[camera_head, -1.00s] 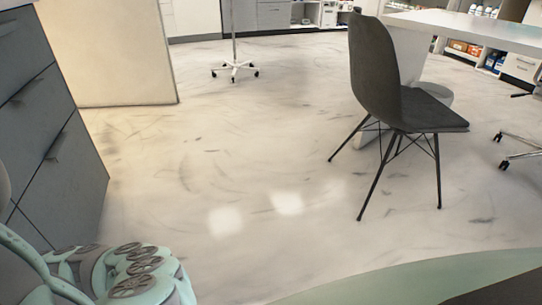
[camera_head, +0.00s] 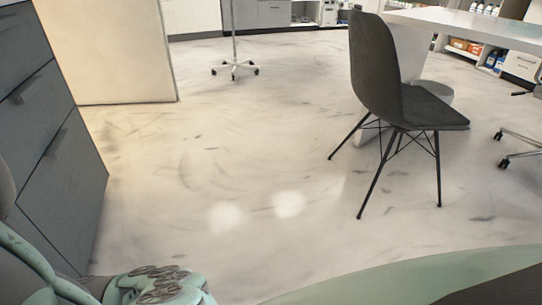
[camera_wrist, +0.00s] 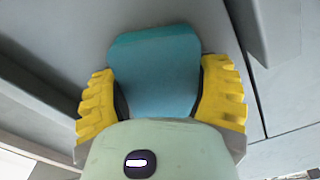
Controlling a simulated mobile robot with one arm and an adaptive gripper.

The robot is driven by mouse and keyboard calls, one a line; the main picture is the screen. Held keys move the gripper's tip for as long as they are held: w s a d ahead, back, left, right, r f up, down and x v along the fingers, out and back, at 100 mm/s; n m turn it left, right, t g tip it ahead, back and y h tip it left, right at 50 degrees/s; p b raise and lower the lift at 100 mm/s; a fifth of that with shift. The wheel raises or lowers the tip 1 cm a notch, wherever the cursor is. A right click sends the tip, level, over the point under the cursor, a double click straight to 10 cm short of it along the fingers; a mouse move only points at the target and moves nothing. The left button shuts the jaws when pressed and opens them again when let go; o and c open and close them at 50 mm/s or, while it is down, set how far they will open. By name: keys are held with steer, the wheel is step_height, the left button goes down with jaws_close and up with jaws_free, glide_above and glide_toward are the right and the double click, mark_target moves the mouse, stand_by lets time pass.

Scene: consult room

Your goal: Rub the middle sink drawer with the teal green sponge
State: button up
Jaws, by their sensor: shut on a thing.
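The teal green sponge (camera_wrist: 153,75) fills the space between the two yellow fingers of my gripper (camera_wrist: 160,68) in the wrist view. My gripper is shut on it. Behind and around the sponge is a grey panel surface (camera_wrist: 215,20), with a handle-like ledge (camera_wrist: 252,28) at the upper right; whether the sponge touches the panel I cannot tell. In the head view, the grey drawer cabinet (camera_head: 62,185) stands at the left, with stacked drawer fronts and dark handles, including an upper drawer (camera_head: 40,95). The sponge and fingers do not show in the head view.
A dark chair (camera_head: 400,95) stands at the right by a white desk (camera_head: 470,28). A cream panel (camera_head: 105,55) rises behind the drawers. A wheeled stand (camera_head: 234,68) is at the back. The pale floor (camera_head: 230,150) between is clear.

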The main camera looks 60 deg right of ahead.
steer(key=shift+s+r, duration=0.1)
steer(key=shift+p+v, duration=1.35)
steer(key=shift+v, duration=1.45)
steer(key=p+v, duration=0.1)
steer(key=v, duration=0.2)
steer(key=shift+a, duration=0.2)
steer(key=b+x, duration=0.2)
steer(key=x, duration=0.4)
steer(key=shift+a+b, duration=0.2)
steer(key=shift+b, duration=0.15)
